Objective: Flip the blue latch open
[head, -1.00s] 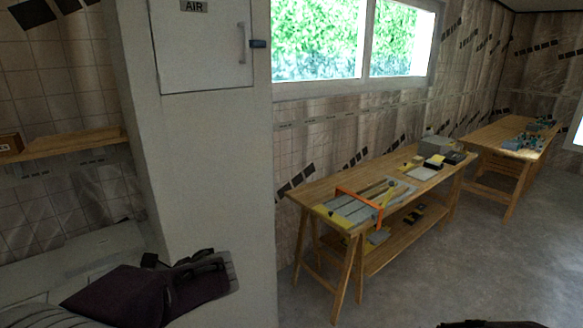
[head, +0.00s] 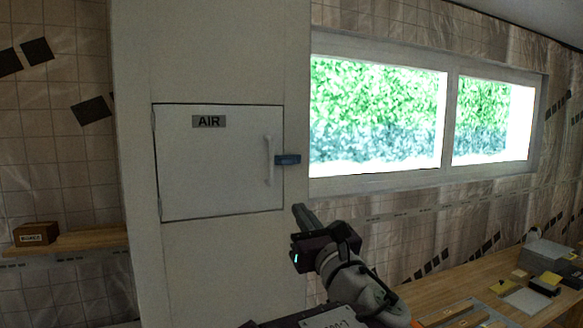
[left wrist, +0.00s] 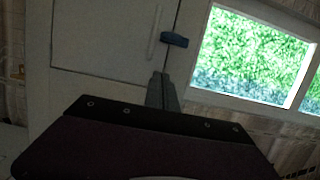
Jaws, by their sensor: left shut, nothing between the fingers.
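The blue latch (head: 288,160) lies level across the right edge of the white cabinet door (head: 215,185), which is marked AIR and looks shut. A pale upright handle (head: 268,161) is just left of the latch. My left gripper (head: 299,209) is shut and empty, its fingers pointing up below the latch with a visible gap. The left wrist view also shows the latch (left wrist: 174,40) above and slightly right of the shut fingertips (left wrist: 161,75). My right gripper is not in view.
A window (head: 378,115) is right of the cabinet. A wooden workbench (head: 455,288) with tools and boxes stands at the lower right. A wooden shelf (head: 85,241) with a small brown box (head: 36,233) is at the left. The cabinet front around the latch is clear.

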